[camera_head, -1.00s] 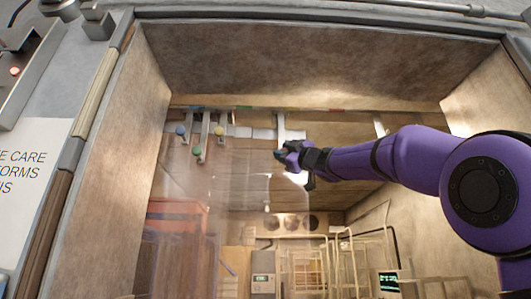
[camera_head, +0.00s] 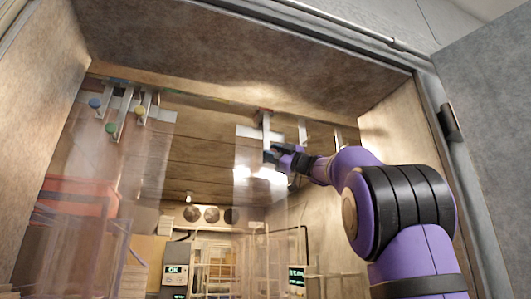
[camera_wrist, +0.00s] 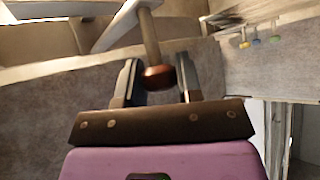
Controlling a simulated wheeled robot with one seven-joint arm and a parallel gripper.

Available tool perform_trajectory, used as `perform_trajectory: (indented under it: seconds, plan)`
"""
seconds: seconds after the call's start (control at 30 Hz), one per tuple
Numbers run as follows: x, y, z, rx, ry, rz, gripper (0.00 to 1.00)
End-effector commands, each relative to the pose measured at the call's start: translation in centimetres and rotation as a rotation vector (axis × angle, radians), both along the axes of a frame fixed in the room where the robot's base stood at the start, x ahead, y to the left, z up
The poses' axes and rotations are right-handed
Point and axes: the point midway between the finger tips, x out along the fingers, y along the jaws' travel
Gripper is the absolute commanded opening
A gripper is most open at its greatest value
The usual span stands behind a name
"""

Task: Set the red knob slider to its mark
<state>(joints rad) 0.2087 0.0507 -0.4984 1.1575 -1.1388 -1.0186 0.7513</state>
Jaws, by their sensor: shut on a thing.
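The red knob (camera_wrist: 157,77) is dark red and sits at the end of a pale stem between my gripper's fingers in the wrist view. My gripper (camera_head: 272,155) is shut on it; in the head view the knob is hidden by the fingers. The slider's pale hanger (camera_head: 266,127) runs from the gripper up to the overhead rail (camera_head: 215,102). A small reddish mark (camera_head: 265,109) shows on the rail close to the hanger's top. I cannot tell whether they line up exactly. My gripper also shows in the wrist view (camera_wrist: 160,80).
Sliders with a blue knob (camera_head: 95,103), a green knob (camera_head: 111,128) and a yellow knob (camera_head: 140,110) hang at the left. Clear strips hang below the rail. The right door-frame wall (camera_head: 392,105) is near my arm. Wire racks (camera_head: 215,262) stand inside.

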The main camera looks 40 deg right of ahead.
Motion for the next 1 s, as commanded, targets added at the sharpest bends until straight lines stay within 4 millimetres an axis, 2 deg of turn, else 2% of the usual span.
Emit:
perform_trajectory:
  seconds: [0.3,0.33,0.4,0.77,1.0]
  plan:
    - [0.2,-0.2,-0.3,0.0,0.006,-0.001,0.0]
    - [0.2,-0.2,-0.3,0.001,0.005,-0.002,0.4]
    - [0.2,-0.1,-0.2,0.001,0.005,-0.001,0.56]
    - [-0.3,-0.2,-0.2,0.0,0.001,-0.001,0.58]
    - [-3.0,-1.5,-1.9,0.002,0.002,-0.002,0.58]
